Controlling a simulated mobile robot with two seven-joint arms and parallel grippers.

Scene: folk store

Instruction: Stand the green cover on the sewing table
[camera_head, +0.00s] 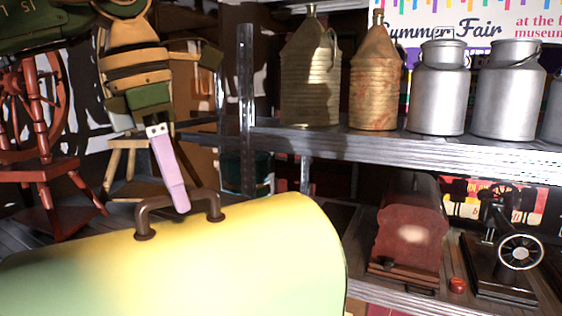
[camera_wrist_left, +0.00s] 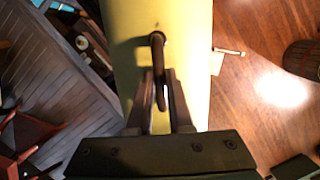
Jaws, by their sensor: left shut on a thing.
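The green cover (camera_head: 240,262) is a large rounded hood, lit yellow, filling the lower left of the head view. A dark brown handle (camera_head: 145,212) stands on its top. My left gripper (camera_head: 181,208) comes down from above, and its pink finger reaches the handle. In the left wrist view the two fingers (camera_wrist_left: 160,92) close around the handle bar (camera_wrist_left: 157,45), with the pale green cover (camera_wrist_left: 195,60) beneath. The cover's lower edge is hidden. I cannot pick out the sewing table for sure. My right gripper is in neither view.
A metal shelf (camera_head: 420,147) on the right bears jugs and milk cans (camera_head: 440,95). Below it stand a red-brown cover (camera_head: 410,232) and a black sewing machine (camera_head: 505,245). A red spinning wheel (camera_head: 45,140) stands at left. Brown floor (camera_wrist_left: 262,65) shows right of the cover.

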